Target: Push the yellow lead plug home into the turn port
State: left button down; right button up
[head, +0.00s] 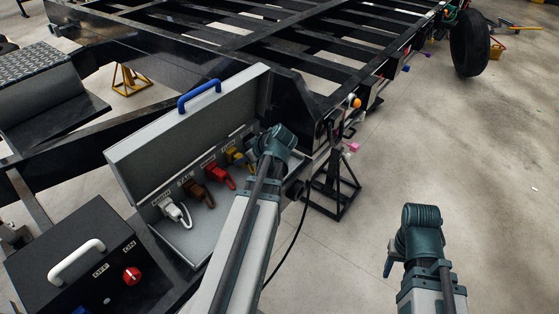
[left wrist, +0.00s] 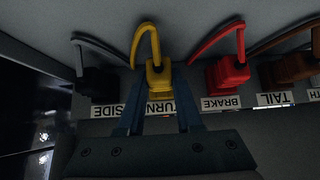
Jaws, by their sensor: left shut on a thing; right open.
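The yellow lead plug (head: 235,157) is in the row of plugs inside the open grey box. In the left wrist view the yellow plug (left wrist: 158,80) sits between the two blue fingers of my left gripper (left wrist: 158,118), which is shut on it. The TURN label (left wrist: 160,109) shows upside down, partly covered by the fingers. The turn port itself is hidden behind the plug and fingers, so I cannot tell how deep the plug sits. In the head view my left wrist hides most of that gripper. My right gripper (head: 388,266) is open and empty over the floor at right.
Beside the yellow plug are a red plug (left wrist: 228,74), a brown plug (left wrist: 287,72) and a black plug (left wrist: 97,82); a white plug (head: 177,214) is further left. The box lid (head: 180,128) stands open behind. A black control box (head: 85,265) stands at lower left.

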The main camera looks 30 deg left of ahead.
pick_arm(q)
jog(key=shift+a, duration=0.5)
jog(key=c, duration=0.5)
grip_release()
jog(key=shift+d, duration=0.1)
jog(key=w+p+v, duration=0.1)
jog(key=p+v, duration=0.9)
jog(key=v, duration=0.3)
jog(key=shift+s+d+r, duration=0.25)
jog(key=shift+s+r, duration=0.05)
jog(key=shift+s, duration=0.15)
